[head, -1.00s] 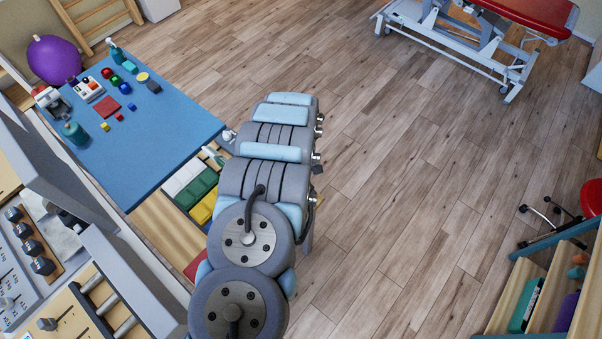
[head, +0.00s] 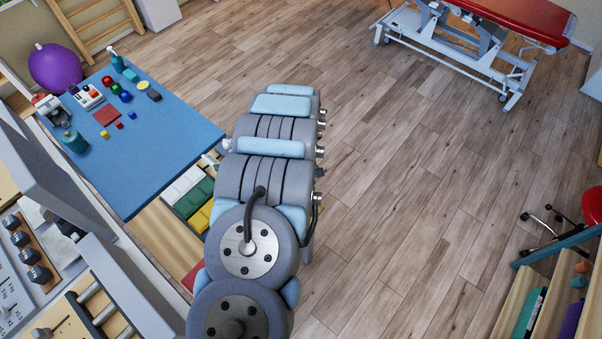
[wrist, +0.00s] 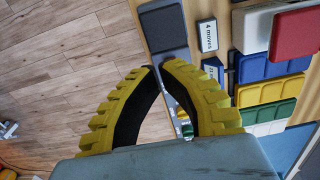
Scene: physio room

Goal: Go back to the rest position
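My gripper (wrist: 158,68) shows in the wrist view with two yellow ribbed fingers with black inner faces. Its fingertips come together, with nothing visible between them. It hangs over the floor's edge and a wooden surface (wrist: 222,18). In the head view my arm reaches away across the middle, and the gripper itself is hidden behind its links.
A blue table (head: 160,150) with small coloured items stands at the left. Coloured trays (head: 186,190) lie beside my arm. A weight rack (head: 30,255) is at the lower left, a shelf (head: 520,290) at the lower right, a red treatment bed (head: 520,20) at the far right. Floor between is clear.

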